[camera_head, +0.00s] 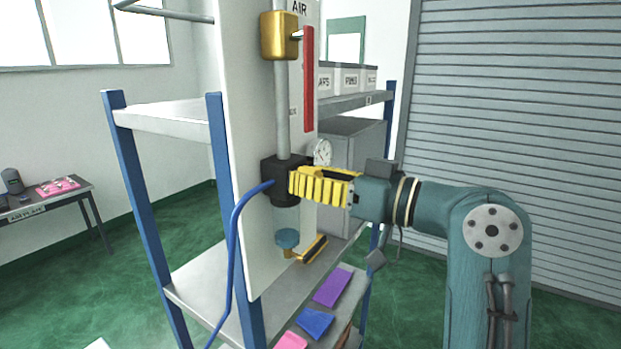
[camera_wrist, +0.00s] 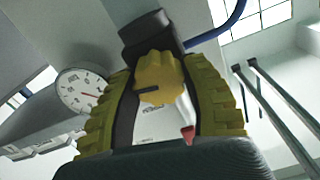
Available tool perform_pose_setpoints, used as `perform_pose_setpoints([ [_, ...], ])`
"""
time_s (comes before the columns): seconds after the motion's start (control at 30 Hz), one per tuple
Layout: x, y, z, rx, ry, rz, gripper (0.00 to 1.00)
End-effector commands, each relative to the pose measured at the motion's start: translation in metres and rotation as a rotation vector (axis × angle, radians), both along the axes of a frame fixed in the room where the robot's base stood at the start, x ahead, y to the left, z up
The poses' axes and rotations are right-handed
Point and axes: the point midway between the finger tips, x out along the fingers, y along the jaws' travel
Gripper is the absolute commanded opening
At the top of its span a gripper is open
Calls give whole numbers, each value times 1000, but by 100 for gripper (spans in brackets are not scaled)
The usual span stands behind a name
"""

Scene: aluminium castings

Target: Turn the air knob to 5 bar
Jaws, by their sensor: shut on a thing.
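The air knob (camera_wrist: 158,72) is a yellow lobed knob with a dark mark, between my two fingers in the wrist view. It is on the front of the black regulator body (camera_head: 280,168), on the white AIR panel (camera_head: 247,120). In the head view my fingers hide the knob. My gripper (camera_head: 293,184), with yellow ribbed fingers, is shut on it from the right. The round white pressure gauge (camera_head: 321,153) is just above my fingers. It also shows in the wrist view (camera_wrist: 82,90), with a red needle; its numbers are too small to read.
A brass valve (camera_head: 279,36) with a red lever (camera_head: 308,80) is higher on the pipe. A blue hose (camera_head: 233,240) hangs from the regulator's left. Blue-posted shelving (camera_head: 135,190) surrounds the panel. Coloured pads, such as a purple one (camera_head: 332,288), lie below my arm.

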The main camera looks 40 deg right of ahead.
Motion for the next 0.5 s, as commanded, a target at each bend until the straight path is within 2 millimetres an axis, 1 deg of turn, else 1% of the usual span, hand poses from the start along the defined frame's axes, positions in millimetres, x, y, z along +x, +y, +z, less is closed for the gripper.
perform_pose_setpoints([
  [0.27,0,0,1,50,12,0,10],
  [0.5,0,-1,2,193,45,1,10],
])
